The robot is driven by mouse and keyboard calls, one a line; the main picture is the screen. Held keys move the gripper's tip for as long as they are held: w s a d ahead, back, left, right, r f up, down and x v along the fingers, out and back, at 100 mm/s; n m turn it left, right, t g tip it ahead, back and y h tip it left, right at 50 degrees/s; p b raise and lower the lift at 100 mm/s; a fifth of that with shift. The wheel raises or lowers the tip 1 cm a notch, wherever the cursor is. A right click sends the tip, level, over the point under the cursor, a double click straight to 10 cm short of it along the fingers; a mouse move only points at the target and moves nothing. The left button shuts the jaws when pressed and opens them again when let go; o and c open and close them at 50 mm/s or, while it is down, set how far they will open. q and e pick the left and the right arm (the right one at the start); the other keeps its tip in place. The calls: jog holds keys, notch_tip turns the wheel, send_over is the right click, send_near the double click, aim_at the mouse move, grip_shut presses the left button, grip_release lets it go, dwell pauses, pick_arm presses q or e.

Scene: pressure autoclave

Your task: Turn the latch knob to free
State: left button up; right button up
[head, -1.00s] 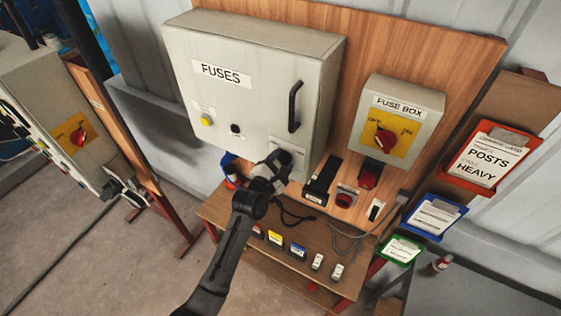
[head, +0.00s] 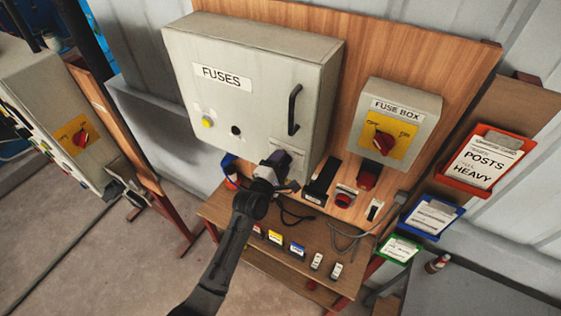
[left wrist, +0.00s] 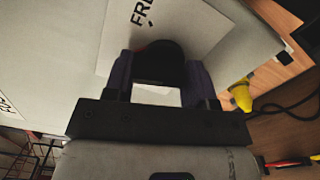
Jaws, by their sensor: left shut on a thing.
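The latch knob (left wrist: 158,58) is dark and round in the left wrist view, in front of a white plate lettered "FRE..." (left wrist: 142,12), the rest cut off. My left gripper (left wrist: 158,75) is shut on the knob, one purple finger on either side. In the head view my left gripper (head: 275,166) is at the lower right of the grey FUSES cabinet (head: 270,75), covering the knob there. The cabinet door is closed, with a black handle (head: 294,110). My right gripper is in neither view.
A FUSE BOX (head: 405,98) with a red rotary switch (head: 384,142) is to the right. Below, a wooden bench (head: 225,212) holds several coloured fuses and loose black cables. Orange, blue and green card holders hang at right.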

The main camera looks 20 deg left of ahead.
pick_arm(q)
jog(key=m, duration=0.3)
jog(key=shift+r+m+p, duration=0.2)
jog(key=shift+m+p, duration=0.2)
jog(key=m, duration=0.3)
jog(key=shift+d+m, duration=0.1)
jog(key=shift+m, duration=0.2)
jog(key=shift+d+m+p, duration=0.15)
jog(key=shift+m+p, duration=0.4)
jog(key=shift+m, duration=1.95)
jog(key=o, duration=0.9)
jog(key=shift+f, duration=0.1)
